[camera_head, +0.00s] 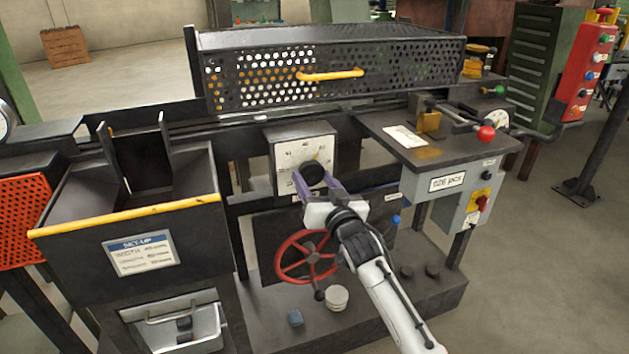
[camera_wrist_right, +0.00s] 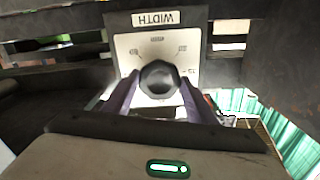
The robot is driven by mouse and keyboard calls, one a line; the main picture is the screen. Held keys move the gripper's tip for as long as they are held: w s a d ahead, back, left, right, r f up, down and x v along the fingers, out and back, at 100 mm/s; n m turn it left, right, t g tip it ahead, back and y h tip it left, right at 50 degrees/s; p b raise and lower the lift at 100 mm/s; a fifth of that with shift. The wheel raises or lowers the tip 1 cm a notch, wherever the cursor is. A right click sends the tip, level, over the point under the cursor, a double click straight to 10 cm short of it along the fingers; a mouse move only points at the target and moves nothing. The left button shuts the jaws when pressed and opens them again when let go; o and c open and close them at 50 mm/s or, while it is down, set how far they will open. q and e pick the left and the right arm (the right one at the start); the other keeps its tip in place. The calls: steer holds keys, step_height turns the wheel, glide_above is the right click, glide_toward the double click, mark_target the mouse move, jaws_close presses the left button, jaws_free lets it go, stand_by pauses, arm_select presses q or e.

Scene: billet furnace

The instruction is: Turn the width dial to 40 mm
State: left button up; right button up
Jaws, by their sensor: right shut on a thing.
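The width dial has a round black knob (camera_head: 313,173) on a pale square plate (camera_head: 290,157) with marks around it, mounted on the machine's front. In the right wrist view the black knob (camera_wrist_right: 159,80) sits in the middle of the plate, below a "WIDTH" label (camera_wrist_right: 160,18). My right gripper (camera_head: 314,186) reaches up to the dial from below, and its two purple fingers are shut on the knob, one on each side. The knob's pointer and the exact value set cannot be read. My left gripper is not in view.
A red handwheel (camera_head: 305,256) is just below and left of my right gripper. A hopper (camera_head: 130,213) with a yellow edge and a "SET-UP" card (camera_head: 141,253) stands at left. A perforated guard (camera_head: 330,77) with a yellow handle is above. A side table (camera_head: 440,150) stands at right.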

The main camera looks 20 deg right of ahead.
steer(key=shift+n, duration=0.4)
steer(key=n+p, duration=0.1)
steer(key=n, duration=0.2)
steer(key=shift+n, duration=0.3)
steer(key=n+p, duration=0.1)
steer(key=n, duration=0.3)
steer(key=shift+d+n, duration=0.1)
steer(key=shift+n, duration=0.2)
steer(key=n, duration=0.8)
steer(key=shift+d+r+n, duration=0.1)
steer(key=shift+n, duration=0.2)
steer(key=o, duration=1.1)
steer(key=shift+c, duration=0.2)
steer(key=shift+s, duration=0.15)
